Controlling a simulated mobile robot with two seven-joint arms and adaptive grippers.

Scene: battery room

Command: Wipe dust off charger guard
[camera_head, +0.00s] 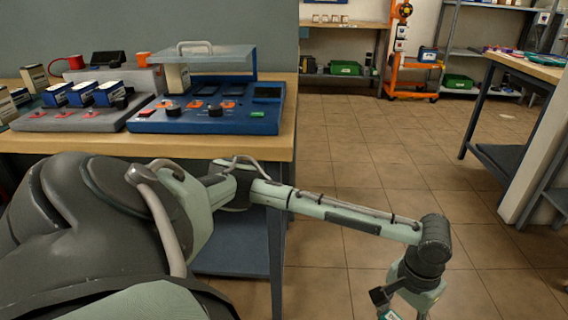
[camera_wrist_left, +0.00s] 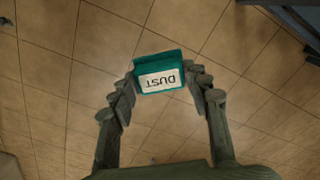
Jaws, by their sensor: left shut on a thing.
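The charger guard (camera_head: 210,60) is a clear, pale cover with a handle on top. It stands raised over the blue charger (camera_head: 235,115) on the wooden bench. My left gripper (camera_head: 404,308) hangs low over the floor, right of the bench and well away from the guard, partly cut off by the bottom edge. In the left wrist view my left gripper (camera_wrist_left: 160,82) is shut on a teal block (camera_wrist_left: 158,68) with a white label reading DUST, upside down. Dust on the guard cannot be made out. My right gripper is not in view.
The bench (camera_head: 285,140) also carries a grey charging dock (camera_head: 85,115) with several batteries. An orange trolley (camera_head: 400,75) and shelves stand at the back. Another table (camera_head: 530,68) stands at the right. The tiled floor between is clear.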

